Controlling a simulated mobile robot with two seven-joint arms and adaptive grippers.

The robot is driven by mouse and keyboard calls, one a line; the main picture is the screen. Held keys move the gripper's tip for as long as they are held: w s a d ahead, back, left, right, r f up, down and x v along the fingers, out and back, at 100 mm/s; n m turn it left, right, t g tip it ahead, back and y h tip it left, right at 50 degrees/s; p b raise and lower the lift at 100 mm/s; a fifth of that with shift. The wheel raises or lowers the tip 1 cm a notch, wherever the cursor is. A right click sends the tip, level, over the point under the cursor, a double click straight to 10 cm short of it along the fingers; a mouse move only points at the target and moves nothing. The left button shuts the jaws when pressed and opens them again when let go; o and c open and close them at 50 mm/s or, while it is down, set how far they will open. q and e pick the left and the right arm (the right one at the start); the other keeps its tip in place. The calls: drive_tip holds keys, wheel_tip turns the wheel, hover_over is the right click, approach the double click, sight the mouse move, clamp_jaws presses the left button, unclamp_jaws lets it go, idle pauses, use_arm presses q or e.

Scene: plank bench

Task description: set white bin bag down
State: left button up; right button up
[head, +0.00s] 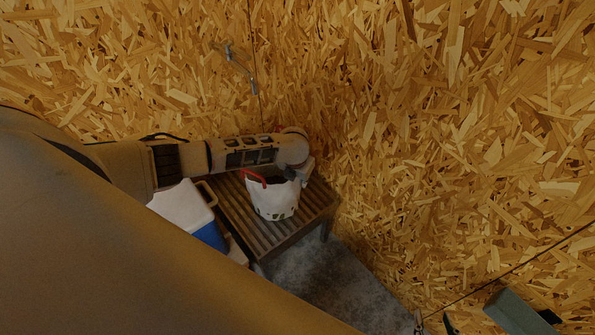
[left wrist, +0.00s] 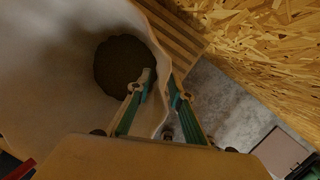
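The white bin bag (head: 273,201) is an open-topped, upright white sack with a red strip at its left rim. It appears to stand on the slatted wooden bench (head: 240,215); whether it fully rests there is hard to tell. My left gripper (head: 300,176) is at its right rim. In the left wrist view my left gripper (left wrist: 163,88) has one finger inside the bag (left wrist: 60,75) and one outside, closed on the rim. The fingertips of my right gripper (head: 434,322) seem to show, apart and empty, at the bottom edge of the head view, far from the bag.
A blue cooler with a white lid (head: 182,206) is left of the bag. Chipboard walls (head: 430,120) rise close behind and right of the bench. A green box (head: 515,312) is at the lower right. Grey floor (head: 325,285) is clear in front of the bench.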

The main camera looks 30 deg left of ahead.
use_arm(q)
drive_tip(key=a+p+v, duration=0.1)
drive_tip(key=p+v, duration=0.2)
drive_tip(key=v, duration=0.7)
drive_tip(key=s+d+f+n+t+h, duration=0.1)
drive_tip(key=s+d+n+h, duration=0.1)
drive_tip(key=s+d+n, duration=0.4)
drive_tip(key=s+d+f+n+t+h, duration=0.1)
drive_tip(key=s+d+f+n+h, duration=0.1)
drive_tip(key=d+n, duration=0.35)
drive_tip(key=s+d+f+n+t+h, duration=0.15)
drive_tip(key=s+d+n, duration=0.25)
drive_tip(key=d, duration=0.5)
drive_tip(key=s+a+r+n+t+y, duration=0.2)
drive_tip(key=s+a+n, duration=0.8)
drive_tip(key=n, duration=0.6)
drive_tip(key=shift+r+t, duration=0.6)
drive_tip(key=shift+t, duration=0.55)
use_arm(e)
drive_tip(key=r, duration=0.3)
drive_tip(key=shift+w+r, duration=0.2)
drive_tip(key=shift+r, duration=0.05)
use_arm(q)
drive_tip(key=shift+s, duration=0.1)
use_arm(e)
drive_tip(key=c, duration=0.4)
use_arm(q)
drive_tip(key=shift+d, duration=0.1)
use_arm(e)
drive_tip(key=shift+o, duration=0.2)
